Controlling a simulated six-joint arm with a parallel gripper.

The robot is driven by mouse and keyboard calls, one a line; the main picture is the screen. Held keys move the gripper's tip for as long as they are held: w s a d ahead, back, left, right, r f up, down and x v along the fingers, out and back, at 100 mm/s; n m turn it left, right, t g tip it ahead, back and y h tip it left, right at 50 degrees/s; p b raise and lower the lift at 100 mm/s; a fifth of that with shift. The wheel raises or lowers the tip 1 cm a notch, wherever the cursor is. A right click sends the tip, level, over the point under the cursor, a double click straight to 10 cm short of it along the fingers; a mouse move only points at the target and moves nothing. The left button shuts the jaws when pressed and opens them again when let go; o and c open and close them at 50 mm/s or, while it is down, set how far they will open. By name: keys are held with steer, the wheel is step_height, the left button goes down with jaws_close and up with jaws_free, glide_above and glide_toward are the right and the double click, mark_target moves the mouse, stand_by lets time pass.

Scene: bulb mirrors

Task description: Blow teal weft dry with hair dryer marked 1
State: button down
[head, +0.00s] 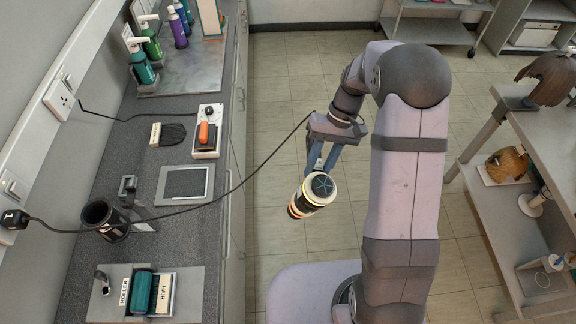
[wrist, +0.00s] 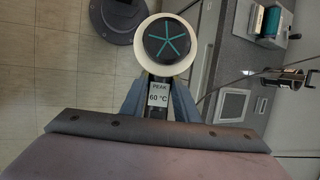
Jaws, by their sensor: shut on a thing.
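My gripper (head: 324,168) is shut on a hair dryer (head: 318,190), held in the air over the floor, right of the counter. The dryer has a dark round end with a teal star and pale yellowish bands. Its label reads "PEAK 60 °C" in the wrist view (wrist: 168,43). A black cord runs from it across the counter to a wall plug (head: 15,220) that seems marked 1. The teal weft (head: 143,291) lies rolled in a grey tray (head: 103,308) on the near counter, between two lettered white blocks. It also shows in the wrist view (wrist: 270,20).
On the counter (head: 75,262) stand a black cup (head: 104,222), a grey framed pad (head: 186,184), a white unit with an orange part (head: 207,133) and several bottles behind. A shelf rack with wigs (head: 510,163) is at right.

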steer(key=s+a+r+n+g+h, duration=0.1)
steer(key=s+a+r+n, duration=0.2)
steer(key=a, duration=0.8)
steer(key=s+a+r+n+h, duration=0.2)
steer(key=s+a+r+n, duration=0.15)
steer(key=a, duration=0.65)
steer(key=s+a+r+m+y, duration=0.1)
steer(key=s+a+r+m, duration=0.2)
steer(key=s+a+r, duration=0.2)
steer(key=s+a+r+m+y, duration=0.2)
steer(key=s+a+r, duration=0.4)
steer(key=s+a, duration=0.6)
steer(key=shift+a+m+t+p, duration=0.45)
steer(key=shift+a+m, duration=0.1)
steer(key=shift+a, duration=0.3)
